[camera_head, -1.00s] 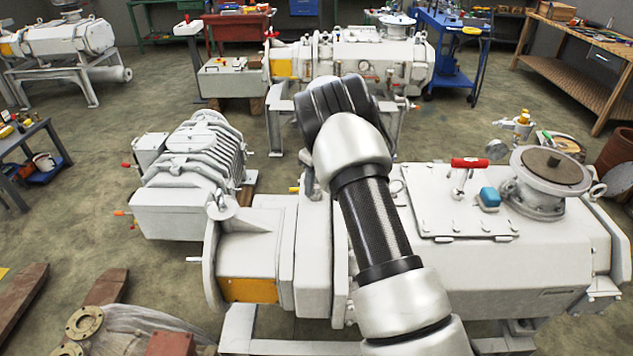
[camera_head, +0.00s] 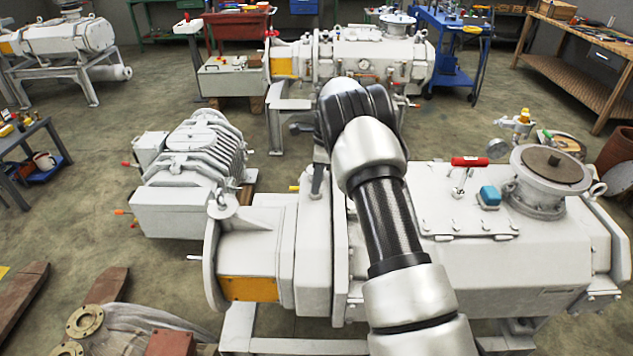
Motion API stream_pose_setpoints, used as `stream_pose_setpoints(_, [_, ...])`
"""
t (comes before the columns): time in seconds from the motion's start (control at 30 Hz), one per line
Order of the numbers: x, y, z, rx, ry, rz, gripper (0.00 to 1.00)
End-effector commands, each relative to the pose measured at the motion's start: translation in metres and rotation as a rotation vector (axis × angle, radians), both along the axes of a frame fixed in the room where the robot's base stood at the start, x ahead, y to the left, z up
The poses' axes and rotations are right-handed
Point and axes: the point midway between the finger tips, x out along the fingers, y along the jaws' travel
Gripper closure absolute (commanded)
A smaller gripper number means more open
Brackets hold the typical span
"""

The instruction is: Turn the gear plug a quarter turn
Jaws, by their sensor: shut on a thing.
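The white screw vacuum pump (camera_head: 545,262) lies across the foreground on a stand. My silver and black arm (camera_head: 390,215) reaches over its middle, and its wrist end bends down behind the pump's far side. I cannot make out the gear plug for certain. A small yellow piece (camera_head: 294,188) shows at the pump's far edge, left of the arm, and I cannot tell whether it is the plug.
A red handle (camera_head: 469,161), a blue cap (camera_head: 489,196) and a round flange (camera_head: 548,166) stand on the pump's top right. A ribbed grey unit (camera_head: 195,160) stands behind left. Another pump (camera_head: 370,60) is farther back. Open floor lies between them.

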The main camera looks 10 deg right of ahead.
Motion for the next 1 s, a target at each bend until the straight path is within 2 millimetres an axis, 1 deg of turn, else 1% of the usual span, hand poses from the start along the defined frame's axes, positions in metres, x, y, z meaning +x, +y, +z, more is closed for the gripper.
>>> stream_pose_setpoints(0.03, [-0.001,0.0,-0.001,0.0,0.003,-0.001,1.0])
stream_pose_setpoints(0.07, [-0.001,0.0,-0.001,0.0,0.003,-0.001,0.77])
stream_pose_setpoints(0.1, [-0.001,0.0,-0.001,0.0,0.002,-0.002,0.71])
stream_pose_setpoints(0.17, [-0.001,0.0,-0.001,0.0,0.002,-0.002,0.6])
stream_pose_setpoints(0.47, [0.0,0.0,0.0,-0.001,0.002,-0.004,0.6])
stream_pose_setpoints(0.57, [0.0,-0.001,0.006,-0.001,0.0,-0.004,0.6])
stream_pose_setpoints(0.67, [0.0,-0.003,0.02,0.0,-0.001,-0.004,0.6])
stream_pose_setpoints(0.77, [-0.001,-0.007,0.042,-0.001,-0.002,-0.004,0.6])
stream_pose_setpoints(1.0, [-0.003,-0.015,0.102,-0.002,-0.002,-0.003,0.6])
